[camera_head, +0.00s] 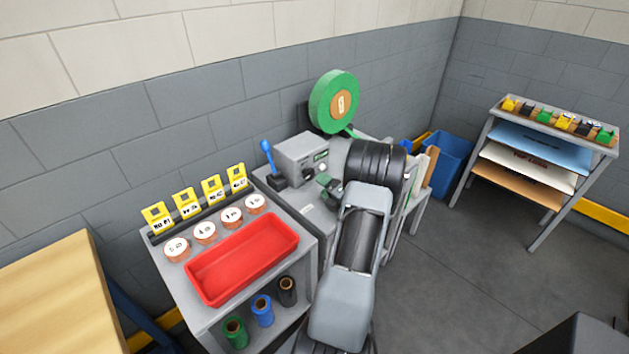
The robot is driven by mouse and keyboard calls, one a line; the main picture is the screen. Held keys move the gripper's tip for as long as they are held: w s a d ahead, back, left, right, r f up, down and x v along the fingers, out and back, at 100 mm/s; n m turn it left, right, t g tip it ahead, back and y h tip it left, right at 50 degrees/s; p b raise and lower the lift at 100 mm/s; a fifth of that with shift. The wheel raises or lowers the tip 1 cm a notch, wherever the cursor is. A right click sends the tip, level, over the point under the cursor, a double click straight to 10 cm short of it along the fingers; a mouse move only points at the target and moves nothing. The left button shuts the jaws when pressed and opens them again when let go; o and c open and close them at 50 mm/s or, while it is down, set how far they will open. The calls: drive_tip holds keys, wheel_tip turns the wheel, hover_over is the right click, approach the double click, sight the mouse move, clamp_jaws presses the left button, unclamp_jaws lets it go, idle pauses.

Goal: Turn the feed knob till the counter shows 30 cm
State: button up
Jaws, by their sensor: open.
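The feed machine is a grey box (298,160) on the bench against the wall. Its front carries a small green display (320,155) and a small pale round part (322,168) below it, which looks like the feed knob. The display's figures are too small to read. A large reel of green tape (325,105) stands behind the box, its tape running down behind my arm. My arm reaches up over the bench to the right of the box.
A blue lever (267,155) stands left of the box. A dark green part (328,188) lies before it. A red tray (243,262), labelled rolls and yellow cards are at the left.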

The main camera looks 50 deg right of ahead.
drive_tip(key=s, duration=0.5)
drive_tip(key=shift+s+a, duration=0.25)
drive_tip(key=shift+s, duration=0.15)
drive_tip(key=w+a+r+n+g+y+p, duration=0.1)
drive_tip(key=w+a+r+n+g+y, duration=0.15)
drive_tip(key=a+n, duration=0.5)
drive_tip(key=w+a+r+n+g+y, duration=0.2)
drive_tip(key=a+r+n+g+y, duration=0.15)
drive_tip(key=a+n, duration=0.4)
drive_tip(key=w+a+r+n+g+y+p, duration=0.1)
drive_tip(key=w+a+r+n+g+y, duration=0.2)
drive_tip(key=a+n, duration=0.45)
drive_tip(key=s+a+r+n+g+h+p, duration=0.1)
drive_tip(key=s+a+r+n+g+h, duration=0.1)
drive_tip(key=a+n, duration=0.3)
drive_tip(key=s+a+r+n+g+h, duration=0.2)
drive_tip(key=s+a+n, duration=0.3)
drive_tip(key=n, duration=0.8)
drive_tip(key=s+a+r+n+g+h+p, duration=0.1)
drive_tip(key=s+a+r+n+g+h, duration=0.1)
drive_tip(key=a+n, duration=0.4)
drive_tip(key=s+n+h, duration=0.1)
drive_tip(key=s+n, duration=0.1)
drive_tip(key=n, duration=0.1)
drive_tip(key=shift+r+p, duration=0.3)
drive_tip(key=shift+r, duration=0.05)
drive_tip(key=shift+s+r+n+t+h, duration=0.2)
drive_tip(key=shift+r+n+t+h, duration=0.15)
drive_tip(key=shift+n, duration=0.7)
